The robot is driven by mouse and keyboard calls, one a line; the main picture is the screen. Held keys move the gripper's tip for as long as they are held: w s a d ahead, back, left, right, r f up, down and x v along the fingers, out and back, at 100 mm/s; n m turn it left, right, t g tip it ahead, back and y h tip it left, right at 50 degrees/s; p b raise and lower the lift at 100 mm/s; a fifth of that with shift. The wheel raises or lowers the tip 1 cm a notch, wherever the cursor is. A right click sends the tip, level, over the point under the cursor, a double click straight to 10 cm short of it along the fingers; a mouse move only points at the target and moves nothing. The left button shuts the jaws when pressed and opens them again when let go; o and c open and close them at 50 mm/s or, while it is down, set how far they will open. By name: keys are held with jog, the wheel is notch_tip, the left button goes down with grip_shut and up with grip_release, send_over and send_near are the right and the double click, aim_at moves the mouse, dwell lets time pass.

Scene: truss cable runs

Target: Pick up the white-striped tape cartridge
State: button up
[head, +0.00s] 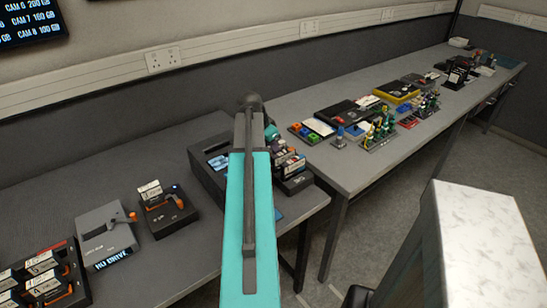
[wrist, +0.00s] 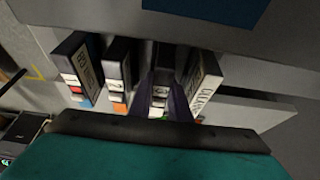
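Several dark tape cartridges with white labels stand in a row in the wrist view. The left one (wrist: 76,72) shows red and blue marks. A third one (wrist: 161,88) has a green mark low down. The right one (wrist: 204,84) shows a lettered label. I cannot tell which has the white stripe. My gripper (wrist: 162,105) has its dark fingers on either side of the third cartridge; whether they press on it is unclear. In the head view my arm hides the gripper and part of the cartridge rack (head: 298,184).
The rack stands near the right end of the grey near table (head: 180,262). A grey box (head: 106,232), a dark unit with a cartridge (head: 170,215) and a tray of cartridges (head: 72,268) stand left. A far table (head: 365,172) holds several small items.

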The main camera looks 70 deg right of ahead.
grip_shut()
jog(key=shift+r, duration=0.2)
jog(key=shift+r+b, duration=0.75)
jog(key=shift+r, duration=4.1)
